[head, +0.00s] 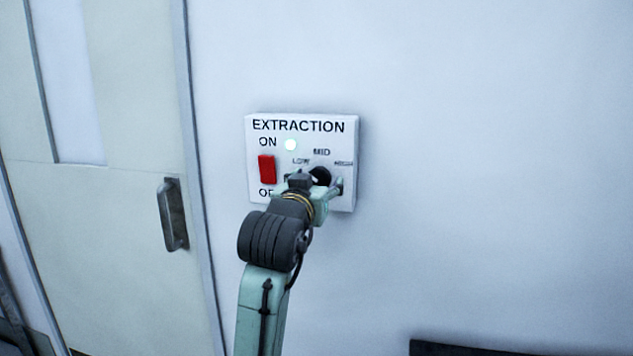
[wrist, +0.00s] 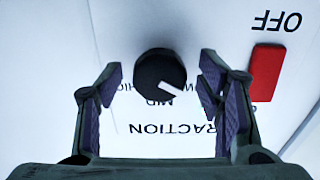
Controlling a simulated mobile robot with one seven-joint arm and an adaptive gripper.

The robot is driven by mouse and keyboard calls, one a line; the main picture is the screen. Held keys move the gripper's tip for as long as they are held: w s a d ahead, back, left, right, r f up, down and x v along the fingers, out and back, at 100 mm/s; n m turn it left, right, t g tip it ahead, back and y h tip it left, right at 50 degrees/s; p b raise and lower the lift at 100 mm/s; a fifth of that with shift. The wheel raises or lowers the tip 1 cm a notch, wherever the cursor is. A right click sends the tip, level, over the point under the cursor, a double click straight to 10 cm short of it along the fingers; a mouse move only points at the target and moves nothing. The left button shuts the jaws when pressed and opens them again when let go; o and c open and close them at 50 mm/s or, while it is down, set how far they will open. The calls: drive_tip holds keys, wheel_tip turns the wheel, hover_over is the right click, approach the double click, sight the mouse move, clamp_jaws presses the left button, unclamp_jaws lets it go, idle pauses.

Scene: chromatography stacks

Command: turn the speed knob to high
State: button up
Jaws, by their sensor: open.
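The black round speed knob (head: 320,175) is on the white EXTRACTION panel (head: 348,132), under LOW, MID and HIGH labels. My gripper (head: 316,184) is in front of it and hides part of it. In the wrist view, which shows the panel upside down, the knob (wrist: 157,72) is between my open fingers, with a gap on each side. Its white pointer mark slants towards the LOW side, away from HIGH. The LOW label is partly behind a finger there. How deep the fingertips reach around the knob I cannot tell.
A door with a handle (head: 173,214) is at left. The wall (head: 480,150) right of the panel is clear.

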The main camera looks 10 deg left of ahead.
drive_tip(key=c, duration=1.1)
drive_tip(key=shift+c, duration=0.2)
